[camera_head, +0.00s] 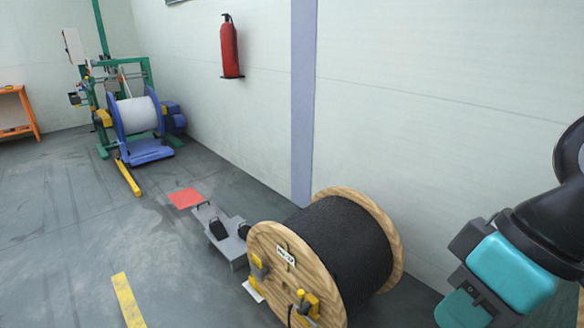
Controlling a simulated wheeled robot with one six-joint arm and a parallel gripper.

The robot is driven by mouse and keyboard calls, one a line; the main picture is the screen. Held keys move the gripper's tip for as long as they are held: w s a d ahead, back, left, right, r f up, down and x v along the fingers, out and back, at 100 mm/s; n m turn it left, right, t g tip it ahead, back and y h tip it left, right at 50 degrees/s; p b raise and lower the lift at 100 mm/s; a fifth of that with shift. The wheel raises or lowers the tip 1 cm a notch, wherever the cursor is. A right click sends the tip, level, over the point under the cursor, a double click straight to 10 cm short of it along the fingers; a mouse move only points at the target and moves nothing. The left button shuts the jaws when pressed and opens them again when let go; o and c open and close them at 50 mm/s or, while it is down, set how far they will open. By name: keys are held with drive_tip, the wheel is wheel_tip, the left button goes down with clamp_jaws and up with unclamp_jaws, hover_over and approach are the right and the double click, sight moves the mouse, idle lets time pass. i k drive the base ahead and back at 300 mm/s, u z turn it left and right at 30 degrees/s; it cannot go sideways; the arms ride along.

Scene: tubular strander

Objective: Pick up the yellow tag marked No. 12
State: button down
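No yellow tag with a readable No. 12 shows. A wooden reel (268,236) wound with black cable stands on the floor in the lower middle. Its near flange bears a small white label (285,256) with dark marks too small to read. A small yellow piece (258,268) and a yellow fitting (308,302) sit at that flange; I cannot tell whether either is the tag. My arm's teal and dark end, with my gripper (468,275), is at the lower right, apart from the reel. Its fingers cannot be made out clearly, nor anything held.
A grey low stand (216,228) with black items lies left of the reel, by a red floor patch (186,198). A green and blue reel machine (138,115) and an orange table (20,112) stand further back. Floor at left is mostly clear; the wall runs behind the reel.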

sight(257, 261)
drive_tip(key=u, duration=0.4)
drive_tip(key=k, duration=1)
drive_tip(key=u, duration=1.5)
drive_tip(key=i, duration=2.25)
drive_tip(key=z, duration=0.35)
drive_tip(key=i, duration=0.95)
drive_tip(key=z, duration=1.6)
drive_tip(key=i, duration=0.85)
drive_tip(key=z, duration=0.85)
